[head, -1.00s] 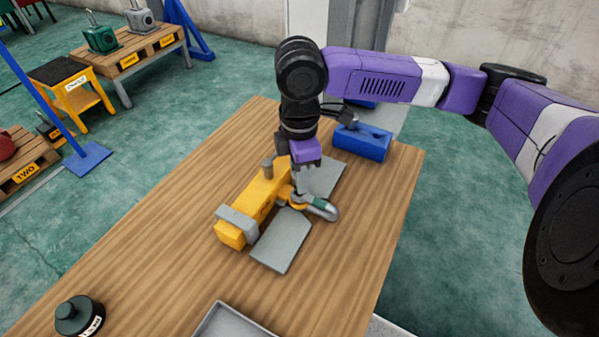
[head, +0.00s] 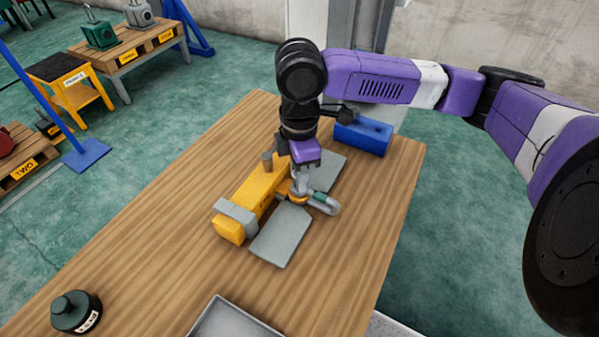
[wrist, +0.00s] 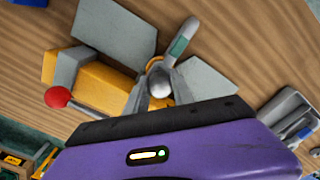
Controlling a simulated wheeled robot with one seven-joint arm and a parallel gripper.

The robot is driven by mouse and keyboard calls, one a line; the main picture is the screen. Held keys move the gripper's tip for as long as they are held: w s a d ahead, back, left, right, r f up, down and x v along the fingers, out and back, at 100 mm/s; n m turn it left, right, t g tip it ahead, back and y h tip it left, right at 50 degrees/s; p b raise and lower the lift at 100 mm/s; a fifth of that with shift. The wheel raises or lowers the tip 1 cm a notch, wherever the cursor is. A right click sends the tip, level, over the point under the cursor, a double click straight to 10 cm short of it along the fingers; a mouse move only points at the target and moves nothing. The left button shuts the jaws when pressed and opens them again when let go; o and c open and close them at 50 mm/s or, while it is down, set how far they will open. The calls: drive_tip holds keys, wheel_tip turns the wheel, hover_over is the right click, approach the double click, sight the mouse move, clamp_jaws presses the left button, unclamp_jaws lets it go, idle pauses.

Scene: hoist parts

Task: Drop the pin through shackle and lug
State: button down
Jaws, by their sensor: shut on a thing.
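The yellow beam (head: 257,197) lies on the wooden table, with an orange lug at its right side. The grey shackle (head: 327,203), with a green band, lies at the lug; it also shows in the wrist view (wrist: 181,46). My gripper (head: 300,190) points down over the lug. In the wrist view its grey fingers (wrist: 160,92) are shut on the pin, whose round grey head (wrist: 159,84) shows between them. The pin's shank is hidden beneath the head, so I cannot tell how deep it sits in shackle and lug.
Grey plates (head: 280,236) lie beside the beam. A grey clamp (head: 236,214) spans its near end. A blue block (head: 363,137) stands behind. A black capped object (head: 76,312) and a grey tray (head: 232,318) are at the front. The table's left side is clear.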

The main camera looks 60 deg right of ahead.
drive_tip(key=c, duration=1)
unclamp_jaws()
drive_tip(key=shift+r, duration=0.1)
drive_tip(key=shift+r, duration=3.85)
